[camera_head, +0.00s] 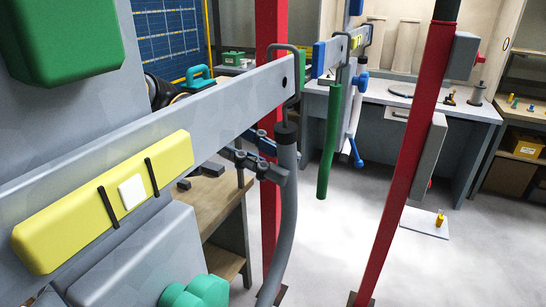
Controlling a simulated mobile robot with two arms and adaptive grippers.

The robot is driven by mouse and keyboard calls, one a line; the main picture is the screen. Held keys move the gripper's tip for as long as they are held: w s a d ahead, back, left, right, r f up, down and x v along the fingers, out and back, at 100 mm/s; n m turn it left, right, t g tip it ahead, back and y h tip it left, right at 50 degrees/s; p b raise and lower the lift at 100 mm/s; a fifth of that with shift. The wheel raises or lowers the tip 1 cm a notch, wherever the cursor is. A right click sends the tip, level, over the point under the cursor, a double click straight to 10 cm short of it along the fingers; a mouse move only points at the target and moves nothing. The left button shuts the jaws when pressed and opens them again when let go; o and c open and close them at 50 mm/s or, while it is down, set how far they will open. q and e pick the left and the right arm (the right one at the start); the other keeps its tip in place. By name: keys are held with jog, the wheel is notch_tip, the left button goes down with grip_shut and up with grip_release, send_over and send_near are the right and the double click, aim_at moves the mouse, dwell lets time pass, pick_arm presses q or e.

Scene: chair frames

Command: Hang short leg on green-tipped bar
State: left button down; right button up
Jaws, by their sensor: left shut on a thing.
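A grey curved leg (287,205) with a dark collar and a wire hook (299,62) hangs upright at the end of a near grey bar. The hook loops around the bar's end; I cannot tell whether it rests on it. This bar (240,100) carries a yellow block (105,200). My left gripper (276,172), dark and jointed, is shut on the leg below its collar. A green block (65,40) at upper left appears to mark another bar, whose tip is not visible. My right gripper is not in view.
A green leg (328,145) hangs farther back near a bar with a blue block (322,58). Red posts (405,165) stand at the centre and right. A wooden bench (232,225) is behind the near bar. A grey workbench (450,105) stands at the back. Floor at right is mostly clear.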

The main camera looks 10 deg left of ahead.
pick_arm(q)
jog(key=shift+f, duration=0.4)
jog(key=c, duration=1.1)
grip_release()
jog(key=p+v, duration=0.1)
jog(key=v, duration=0.7)
dwell(0.4)
